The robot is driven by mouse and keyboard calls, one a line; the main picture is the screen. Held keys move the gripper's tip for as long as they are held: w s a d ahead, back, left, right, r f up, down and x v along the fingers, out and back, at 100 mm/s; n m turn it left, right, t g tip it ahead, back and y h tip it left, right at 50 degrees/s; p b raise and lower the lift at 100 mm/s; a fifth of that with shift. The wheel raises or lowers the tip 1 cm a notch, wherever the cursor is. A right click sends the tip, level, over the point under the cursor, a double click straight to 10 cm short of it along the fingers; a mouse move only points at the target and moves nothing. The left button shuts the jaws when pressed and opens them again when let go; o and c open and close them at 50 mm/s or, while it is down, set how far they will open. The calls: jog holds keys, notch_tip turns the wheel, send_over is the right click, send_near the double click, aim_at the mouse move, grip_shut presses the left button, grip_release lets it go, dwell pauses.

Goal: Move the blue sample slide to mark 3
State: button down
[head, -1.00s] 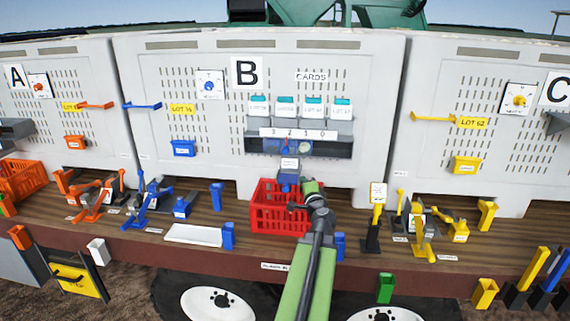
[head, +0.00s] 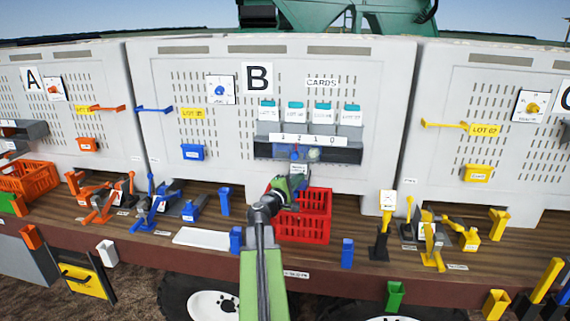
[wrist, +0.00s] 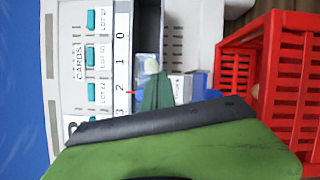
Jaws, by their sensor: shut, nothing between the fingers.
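The blue sample slide (head: 295,154) sits in the dark slot under the white number strip (head: 308,140), below the B panel's cards. Its red pointer shows in the wrist view (wrist: 131,92), close to mark 2, perhaps slightly toward 3. Mark 3 is the leftmost number in the head view. My gripper (head: 296,176) is shut and empty, just below and in front of the slot. It hides the slide's lower blue part in the head view. In the wrist view the green fingers (wrist: 155,90) lie beside blue parts; I cannot tell whether they touch.
A red crate (head: 305,224) stands on the wooden deck right beside and below my gripper. A white tray (head: 203,237) and a blue holder (head: 236,239) lie to the left. The panel face left of the slot has a blue box (head: 193,152).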

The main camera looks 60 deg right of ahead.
aim_at(297, 151)
jog(key=w+a+n+t, duration=0.25)
jog(key=w+a, duration=0.25)
jog(key=w, duration=0.6)
jog(key=s+d+r+p, duration=0.2)
jog(key=s+d, duration=0.1)
jog(key=d, duration=0.8)
jog(key=shift+r+h, duration=0.3)
jog(key=shift+r, duration=0.1)
jog(key=shift+s, duration=0.15)
